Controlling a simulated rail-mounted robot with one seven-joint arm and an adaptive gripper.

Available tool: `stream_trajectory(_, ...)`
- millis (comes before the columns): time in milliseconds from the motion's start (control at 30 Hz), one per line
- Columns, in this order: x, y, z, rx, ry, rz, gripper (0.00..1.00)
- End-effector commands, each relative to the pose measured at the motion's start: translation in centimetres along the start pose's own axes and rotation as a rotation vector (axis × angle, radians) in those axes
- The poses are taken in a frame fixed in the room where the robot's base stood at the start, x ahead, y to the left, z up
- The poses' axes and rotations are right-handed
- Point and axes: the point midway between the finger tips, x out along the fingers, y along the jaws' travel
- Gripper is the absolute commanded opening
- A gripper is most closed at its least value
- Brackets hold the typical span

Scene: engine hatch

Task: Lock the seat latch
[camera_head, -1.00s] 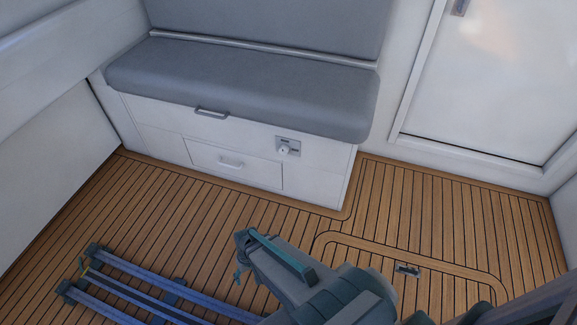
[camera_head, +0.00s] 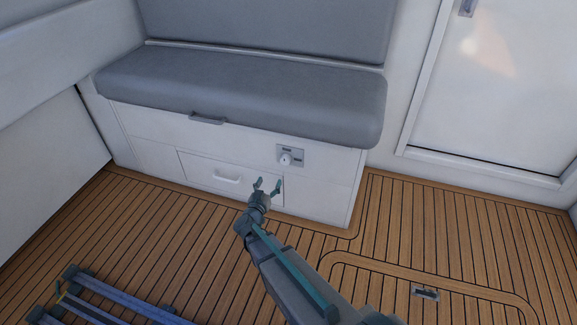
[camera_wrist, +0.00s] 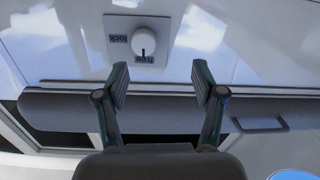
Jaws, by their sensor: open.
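The seat latch is a white round knob (camera_head: 285,160) on a grey plate (camera_head: 298,150), on the white front panel under the grey seat. In the wrist view the knob (camera_wrist: 151,38) appears above the fingers, with upside-down labels "lock" and "free". Its dark pointer line points at "free". My gripper (camera_head: 268,186) is open and empty, in front of and slightly below the knob in the head view. In the wrist view my gripper's two fingers (camera_wrist: 161,76) stand apart, with the knob beyond them and not touched.
The grey seat cushion (camera_head: 240,90) overhangs the panel, with a grey handle (camera_head: 207,118) at its front edge. A white drawer (camera_head: 228,178) is left of the latch. The teak floor (camera_head: 170,230) is clear there; a floor hatch latch (camera_head: 425,292) is at right.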

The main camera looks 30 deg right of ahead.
Motion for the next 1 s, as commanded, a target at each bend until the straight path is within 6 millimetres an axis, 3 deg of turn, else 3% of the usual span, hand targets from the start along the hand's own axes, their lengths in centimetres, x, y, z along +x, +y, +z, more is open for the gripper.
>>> stream_trajectory(100, -0.1, 1.7, -0.7, -0.054, 0.030, 0.079, 0.69)
stream_trajectory(267, 0.7, 2.0, -0.8, -0.092, 0.037, 0.092, 0.69)
stream_trajectory(800, 8.9, 2.5, -1.0, -0.090, 0.038, 0.089, 0.69)
stream_trajectory(1000, 10.4, 2.8, -1.2, -0.091, 0.037, 0.088, 0.69)
